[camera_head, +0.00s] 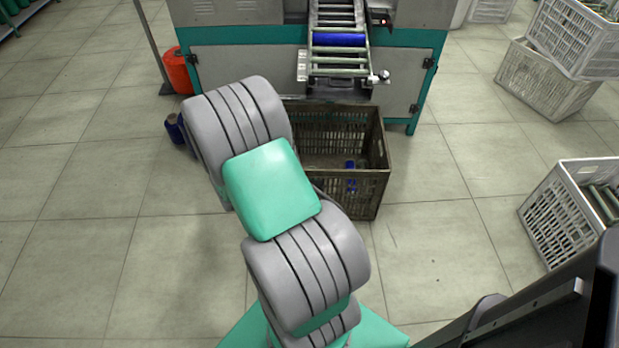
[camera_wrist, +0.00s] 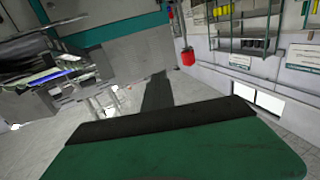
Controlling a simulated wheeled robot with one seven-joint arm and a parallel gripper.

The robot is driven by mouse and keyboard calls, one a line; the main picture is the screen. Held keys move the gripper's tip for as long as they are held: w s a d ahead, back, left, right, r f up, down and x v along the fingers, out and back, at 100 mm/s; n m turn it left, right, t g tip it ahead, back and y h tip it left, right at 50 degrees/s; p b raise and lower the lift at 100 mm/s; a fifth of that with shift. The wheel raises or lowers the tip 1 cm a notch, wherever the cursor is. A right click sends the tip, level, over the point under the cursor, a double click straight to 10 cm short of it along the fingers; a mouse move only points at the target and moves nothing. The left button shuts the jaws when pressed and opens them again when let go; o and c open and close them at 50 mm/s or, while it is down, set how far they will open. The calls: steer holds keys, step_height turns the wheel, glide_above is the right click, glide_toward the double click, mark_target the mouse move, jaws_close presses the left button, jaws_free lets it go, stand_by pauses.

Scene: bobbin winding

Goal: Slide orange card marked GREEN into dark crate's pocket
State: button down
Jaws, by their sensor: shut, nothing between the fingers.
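The dark crate (camera_head: 364,190) stands on the floor in front of the machine in the head view. My arm covers its left part. A blue piece lies inside it. No orange card and no card pocket can be made out in either view. My gripper (camera_wrist: 159,78) shows in the wrist view as a dark narrow pair of fingers beyond its green body, shut and empty. In the head view my gripper is hidden behind my arm, so its distance to the crate cannot be told.
The grey and teal machine (camera_head: 250,73) with a roller chute (camera_head: 340,57) stands behind the crate. A red bucket (camera_head: 178,72) is at its left. A dark blue object (camera_head: 176,130) is beside my arm. White crates (camera_head: 545,80) stand at right.

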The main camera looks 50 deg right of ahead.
steer(key=s+d+f+m+g+h+b, duration=0.15)
steer(key=s+d+f+b, duration=0.25)
steer(key=d+f, duration=0.45)
steer(key=s+d+f+m+g+h+b, duration=0.15)
steer(key=s+d+f+b, duration=0.4)
steer(key=f, duration=0.55)
steer(key=s+d+f+m+g+h+b, duration=0.15)
steer(key=s+d+f+b, duration=0.25)
steer(key=d+f, duration=0.4)
steer(key=shift+h, duration=0.45)
steer(key=f+b, duration=0.3)
steer(key=f, duration=0.1)
steer(key=f+b, duration=0.4)
steer(key=f, duration=0.1)
steer(key=a+f+b, duration=0.1)
steer(key=f+b, duration=0.2)
steer(key=f, duration=0.2)
steer(key=shift+w+f, duration=0.1)
steer(key=shift+w, duration=0.05)
